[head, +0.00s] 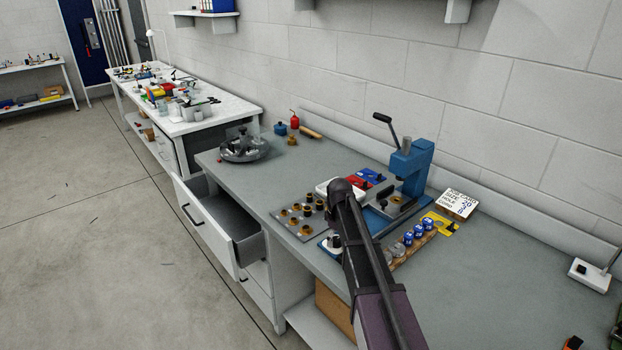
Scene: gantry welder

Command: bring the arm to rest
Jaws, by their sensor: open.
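My arm (370,270) rises from the bottom of the head view and ends in a dark rounded joint (346,187) above the near workbench (480,285). Its far side and my gripper cannot be made out; they are hidden behind the arm or out of frame. I see nothing held. The arm covers part of the bench top and some small items there.
A blue lever press (409,168) stands behind the arm. A plate with brass and black parts (297,217), blue-capped jars (419,230) and a sign card (456,204) are close by. A drawer (216,225) stands open at left. Bench top at right is largely clear.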

